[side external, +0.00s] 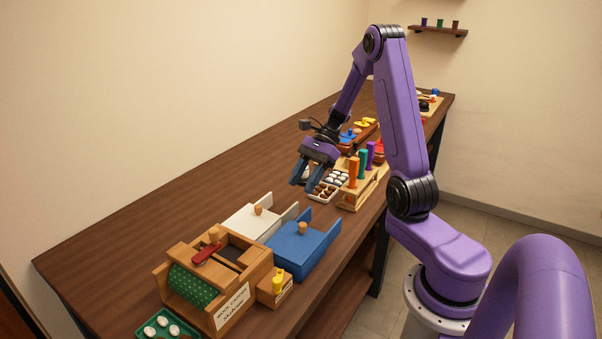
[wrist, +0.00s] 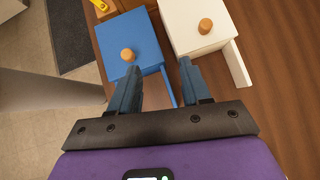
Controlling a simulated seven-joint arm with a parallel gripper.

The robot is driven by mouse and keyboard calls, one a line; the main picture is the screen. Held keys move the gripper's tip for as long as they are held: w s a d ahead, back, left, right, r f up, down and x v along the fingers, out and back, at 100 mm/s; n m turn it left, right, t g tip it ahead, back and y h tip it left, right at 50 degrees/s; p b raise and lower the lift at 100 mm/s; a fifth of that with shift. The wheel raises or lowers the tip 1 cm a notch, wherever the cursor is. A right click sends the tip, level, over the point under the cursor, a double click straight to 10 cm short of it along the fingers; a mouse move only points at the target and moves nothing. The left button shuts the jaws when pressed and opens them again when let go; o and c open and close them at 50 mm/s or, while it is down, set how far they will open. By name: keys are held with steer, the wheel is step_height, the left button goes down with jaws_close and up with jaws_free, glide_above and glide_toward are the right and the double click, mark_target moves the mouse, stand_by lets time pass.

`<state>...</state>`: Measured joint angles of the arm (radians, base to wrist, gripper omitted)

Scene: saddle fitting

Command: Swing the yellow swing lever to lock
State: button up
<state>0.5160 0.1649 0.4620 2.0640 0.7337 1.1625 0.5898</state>
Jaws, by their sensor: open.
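A piece of yellow, seemingly the same part, shows at the top edge of the wrist view (wrist: 100,4). Its exact turn is too small to tell. My gripper (side external: 309,189) is open and empty, pointing down above the table, well behind and apart from the yellow part. In the wrist view its fingers (wrist: 160,70) lie over the gap between the blue and white boxes.
A blue box (side external: 300,247) and a white box (side external: 252,222), each with a wooden knob, stand between my gripper and the wooden box (side external: 235,292) with its red handle. A wooden rack (side external: 352,196) with coloured pegs stands close right of my gripper. The table's left side is clear.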

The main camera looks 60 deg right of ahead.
steer(key=shift+w+d+r+t+h, duration=0.15)
steer(key=shift+w+d+r+t, duration=0.1)
steer(key=shift+w, duration=0.15)
steer(key=shift+w+d+r+t+h, duration=0.15)
steer(key=shift+w+r, duration=0.05)
steer(key=shift+w, duration=0.15)
step_height(320, 180, up, 9)
steer(key=n+g+h, duration=0.2)
steer(key=n+h, duration=0.6)
steer(key=n, duration=2.7)
glide_above(277, 279)
step_height(277, 279, down, 17)
